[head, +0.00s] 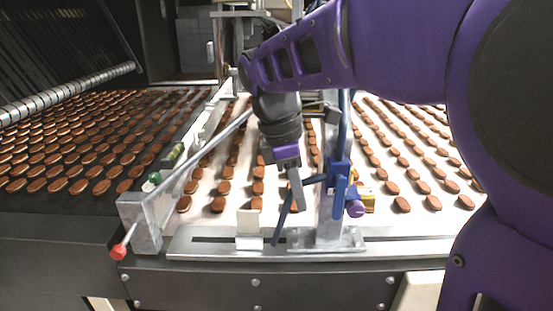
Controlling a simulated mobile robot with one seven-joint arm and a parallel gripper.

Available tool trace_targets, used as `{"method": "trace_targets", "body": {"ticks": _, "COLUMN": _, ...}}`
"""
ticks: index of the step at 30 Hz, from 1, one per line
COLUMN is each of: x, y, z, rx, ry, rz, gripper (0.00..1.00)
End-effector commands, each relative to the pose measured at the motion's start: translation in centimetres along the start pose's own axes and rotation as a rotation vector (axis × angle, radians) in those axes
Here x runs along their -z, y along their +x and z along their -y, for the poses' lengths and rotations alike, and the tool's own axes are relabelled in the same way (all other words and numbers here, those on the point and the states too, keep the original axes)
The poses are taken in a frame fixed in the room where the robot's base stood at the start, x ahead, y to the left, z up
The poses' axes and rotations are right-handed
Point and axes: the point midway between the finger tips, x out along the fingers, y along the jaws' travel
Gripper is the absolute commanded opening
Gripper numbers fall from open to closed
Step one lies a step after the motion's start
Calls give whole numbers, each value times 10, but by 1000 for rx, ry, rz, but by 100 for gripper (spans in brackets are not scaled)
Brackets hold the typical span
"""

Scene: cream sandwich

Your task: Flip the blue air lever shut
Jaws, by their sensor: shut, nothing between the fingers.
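A blue lever (283,216) slants down and to the left, beside a blue fitting (340,188) on the upright metal post. A short blue arm runs from the fitting toward the lever's top. My gripper (299,205) points down, with its grey fingers shut and empty. In the picture its fingertips lie just right of the lever's upper part and left of the fitting. I cannot tell whether they touch the lever. My gripper partly hides where the blue parts meet.
A metal base plate (205,242) carries the post. A diagonal rod with a red tip (118,252) reaches out at left. Rows of brown biscuits (90,187) cover the conveyors behind.

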Motion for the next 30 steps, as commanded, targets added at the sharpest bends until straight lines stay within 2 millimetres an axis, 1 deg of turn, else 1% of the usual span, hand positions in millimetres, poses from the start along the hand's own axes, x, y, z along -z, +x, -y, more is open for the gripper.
{"method": "trace_targets", "body": {"ticks": 1, "x": 0, "y": 13, "z": 1, "rx": 3, "ry": 0, "rz": 1, "gripper": 0}}
{"method": "trace_targets", "body": {"ticks": 3, "x": -13, "y": 12, "z": 0, "rx": -1, "ry": 7, "rz": 0, "gripper": 0}}
{"method": "trace_targets", "body": {"ticks": 6, "x": -26, "y": 15, "z": 0, "rx": 0, "ry": 5, "rz": 0, "gripper": 0}}
{"method": "trace_targets", "body": {"ticks": 10, "x": -36, "y": 17, "z": 0, "rx": 0, "ry": 2, "rz": 0, "gripper": 0}}
{"method": "trace_targets", "body": {"ticks": 14, "x": -39, "y": 18, "z": 0, "rx": 0, "ry": 1, "rz": 0, "gripper": 0}}
{"method": "trace_targets", "body": {"ticks": 25, "x": -40, "y": 18, "z": 0, "rx": 0, "ry": 1, "rz": 4, "gripper": 0}}
{"method": "trace_targets", "body": {"ticks": 30, "x": -44, "y": 19, "z": 0, "rx": 1, "ry": 1, "rz": 30, "gripper": 0}}
